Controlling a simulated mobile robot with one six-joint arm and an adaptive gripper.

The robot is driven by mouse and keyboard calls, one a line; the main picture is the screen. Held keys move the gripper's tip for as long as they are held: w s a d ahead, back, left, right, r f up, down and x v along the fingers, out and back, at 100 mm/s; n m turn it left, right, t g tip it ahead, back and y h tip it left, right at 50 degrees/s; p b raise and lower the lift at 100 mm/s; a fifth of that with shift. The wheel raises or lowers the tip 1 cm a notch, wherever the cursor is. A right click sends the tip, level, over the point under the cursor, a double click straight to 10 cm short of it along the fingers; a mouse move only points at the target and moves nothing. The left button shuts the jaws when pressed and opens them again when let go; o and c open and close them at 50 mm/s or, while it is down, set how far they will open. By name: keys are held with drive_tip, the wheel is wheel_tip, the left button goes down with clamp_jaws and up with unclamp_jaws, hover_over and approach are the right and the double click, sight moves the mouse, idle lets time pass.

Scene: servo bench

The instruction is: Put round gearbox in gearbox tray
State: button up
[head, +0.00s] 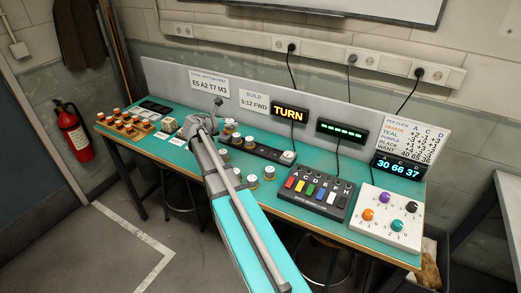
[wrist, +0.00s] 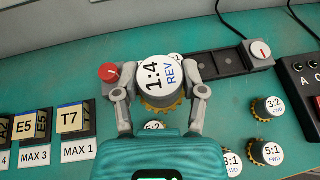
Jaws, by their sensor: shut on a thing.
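In the wrist view, my gripper (wrist: 161,70) is shut on a round gearbox (wrist: 158,80) with a white top marked "1:4 REV" and a gold toothed rim. It holds the gearbox above the bench, in front of a long dark tray (wrist: 234,70) with square recesses and a white knob at its right end. The tray's left part is hidden behind my gripper and the gearbox. In the head view, the dark tray (head: 262,150) lies right of my gripper (head: 203,124); the held gearbox cannot be made out there.
Other round gearboxes stand in front, marked "3:2 FWD" (wrist: 268,107) and "5:1 FWD" (wrist: 267,153). A red knob (wrist: 105,75) is left of my gripper. Labelled holders (wrist: 75,117) stand further left. A button box (head: 318,196) and a knob panel (head: 388,217) are on the right.

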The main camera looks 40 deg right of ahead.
drive_tip(key=b, duration=0.4)
hover_over(262, 151)
drive_tip(key=w+a, duration=0.2)
drive_tip(key=a, duration=0.2)
wheel_tip(262, 151, down, 5)
drive_tip(key=d+f+b, duration=0.1)
drive_tip(key=b, duration=0.1)
drive_tip(key=s+d+f+b, duration=0.1)
drive_tip(key=d+f+b, duration=0.1)
drive_tip(key=shift+s+f, duration=0.15)
drive_tip(key=shift+f, duration=0.05)
drive_tip(key=shift+s+d+f+b, duration=0.15)
drive_tip(key=shift+d+f+b, duration=0.05)
drive_tip(key=shift+d+b, duration=0.1)
drive_tip(key=shift+s+d+f+b, duration=0.25)
drive_tip(key=shift+d+f+b, duration=0.15)
drive_tip(key=shift+f+b, duration=1.6)
drive_tip(key=shift+f, duration=0.05)
drive_tip(key=shift+f, duration=0.15)
